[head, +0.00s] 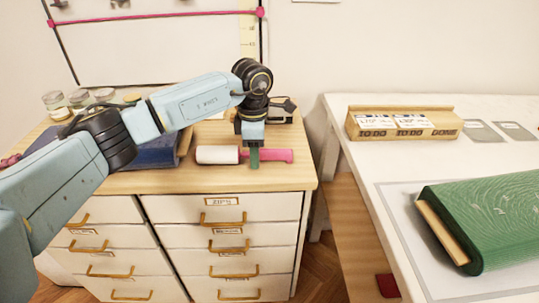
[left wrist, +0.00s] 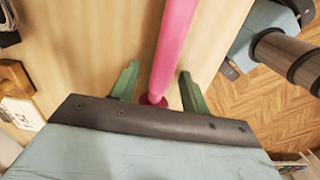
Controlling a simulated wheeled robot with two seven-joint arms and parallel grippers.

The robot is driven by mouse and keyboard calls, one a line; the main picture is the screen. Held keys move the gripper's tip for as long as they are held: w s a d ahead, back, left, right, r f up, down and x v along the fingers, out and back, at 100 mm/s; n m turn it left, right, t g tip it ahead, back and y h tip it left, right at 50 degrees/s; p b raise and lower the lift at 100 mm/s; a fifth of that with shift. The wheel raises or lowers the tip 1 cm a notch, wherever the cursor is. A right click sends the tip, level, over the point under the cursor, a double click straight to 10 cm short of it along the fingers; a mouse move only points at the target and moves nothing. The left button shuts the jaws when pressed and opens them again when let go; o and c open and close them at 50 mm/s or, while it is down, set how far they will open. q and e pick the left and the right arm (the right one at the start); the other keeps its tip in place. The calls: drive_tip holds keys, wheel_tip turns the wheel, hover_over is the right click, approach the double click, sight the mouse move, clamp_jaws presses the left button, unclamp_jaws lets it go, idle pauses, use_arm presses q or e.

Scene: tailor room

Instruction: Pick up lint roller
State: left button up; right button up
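The lint roller lies on the wooden top of the drawer cabinet, near its front edge. Its white roll (head: 217,154) points left and its pink handle (head: 277,155) points right in the head view. My left gripper (head: 254,158) is lowered over it, near where the roll meets the handle. In the left wrist view the pink handle (left wrist: 174,45) runs between the two green fingers of my left gripper (left wrist: 158,85). The fingers stand apart, with a gap visible on each side of the handle. The white roll is hidden in the wrist view. My right gripper is not in view.
The drawer cabinet (head: 230,178) has several drawers with gold handles. A blue item (head: 155,152) and glass jars (head: 55,104) sit left on it. To the right, a white table (head: 385,165) holds a wooden block (head: 404,124) and a green fabric bolt (head: 490,215).

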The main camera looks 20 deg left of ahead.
use_arm(q)
clamp_jaws()
drive_tip(key=shift+r, duration=0.1)
